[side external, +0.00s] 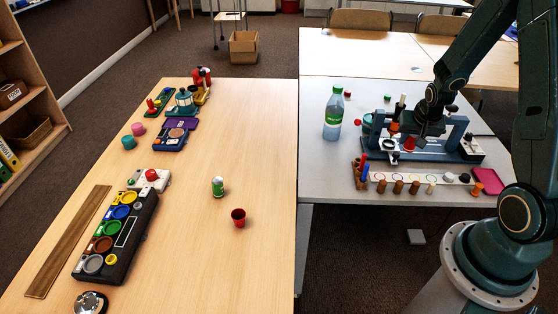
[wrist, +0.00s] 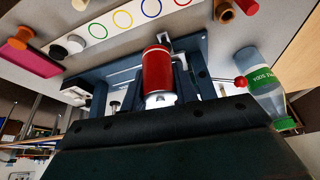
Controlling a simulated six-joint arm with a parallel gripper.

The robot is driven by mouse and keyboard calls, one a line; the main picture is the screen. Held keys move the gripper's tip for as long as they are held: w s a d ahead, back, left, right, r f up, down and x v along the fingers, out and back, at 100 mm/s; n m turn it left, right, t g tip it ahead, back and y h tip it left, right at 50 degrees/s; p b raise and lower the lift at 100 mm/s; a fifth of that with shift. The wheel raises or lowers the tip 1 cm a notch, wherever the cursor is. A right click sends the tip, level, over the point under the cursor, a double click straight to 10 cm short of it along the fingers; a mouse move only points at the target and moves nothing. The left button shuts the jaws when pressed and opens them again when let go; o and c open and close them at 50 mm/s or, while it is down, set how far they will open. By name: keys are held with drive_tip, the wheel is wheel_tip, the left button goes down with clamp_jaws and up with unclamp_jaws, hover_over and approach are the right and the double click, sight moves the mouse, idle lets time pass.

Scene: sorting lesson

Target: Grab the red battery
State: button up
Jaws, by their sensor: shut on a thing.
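The red battery (wrist: 157,72), a red cylinder with pale metal ends, stands between the two fingers in the wrist view. My gripper (wrist: 158,90) is shut on it. In the side view the red battery (side external: 409,143) shows small below my gripper (side external: 412,139), over the dark blue stand (side external: 452,156) on the grey table. I cannot tell whether the battery is clear of the stand. Part of its lower end is hidden by my gripper in the wrist view.
A strip with coloured rings (side external: 405,179) and several small cylinders lies in front of the stand, with a pink pad (side external: 488,181) at its right end. A bottle (side external: 334,114) stands left of the stand.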

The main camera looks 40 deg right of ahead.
wheel_tip(320, 180, up, 8)
drive_tip(key=shift+r, duration=0.25)
idle(0.8)
